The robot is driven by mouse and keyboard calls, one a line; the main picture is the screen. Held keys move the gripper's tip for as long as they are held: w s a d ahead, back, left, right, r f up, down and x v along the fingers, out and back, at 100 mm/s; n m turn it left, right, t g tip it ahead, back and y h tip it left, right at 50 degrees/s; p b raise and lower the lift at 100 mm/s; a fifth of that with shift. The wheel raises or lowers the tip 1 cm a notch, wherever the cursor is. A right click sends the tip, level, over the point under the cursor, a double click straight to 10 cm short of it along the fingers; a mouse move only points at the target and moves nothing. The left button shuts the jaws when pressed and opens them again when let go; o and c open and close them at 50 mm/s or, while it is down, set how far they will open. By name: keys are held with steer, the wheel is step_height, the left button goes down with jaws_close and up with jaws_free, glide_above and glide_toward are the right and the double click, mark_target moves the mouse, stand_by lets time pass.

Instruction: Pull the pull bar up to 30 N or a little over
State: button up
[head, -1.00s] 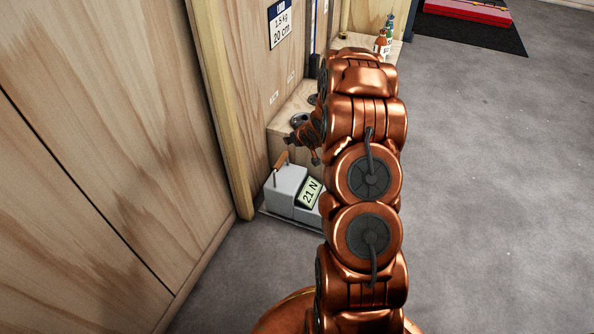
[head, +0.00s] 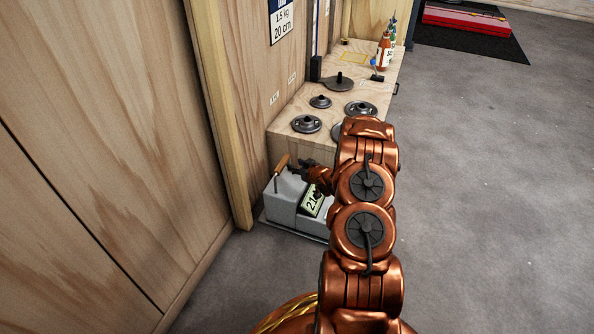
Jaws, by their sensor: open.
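The pull bar (head: 282,161) is a short wooden handle on thin dark rods. It stands on top of a light grey box (head: 287,195) on the floor by the wooden wall. The box's tilted pale display (head: 311,203) shows "21"; the rest of it is hidden behind my arm. My gripper (head: 306,165) is open, just right of the pull bar at about its height. It appears apart from the bar, but the small view does not show the gap clearly.
A wooden bench (head: 290,146) behind the box carries several dark metal discs and some bottles (head: 383,50). A wooden post (head: 226,120) stands left of the box. The grey floor on the right is clear up to a black mat (head: 470,38).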

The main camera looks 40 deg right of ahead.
steer(key=shift+b+x, duration=0.95)
steer(key=shift+x, duration=1.85)
jaws_close()
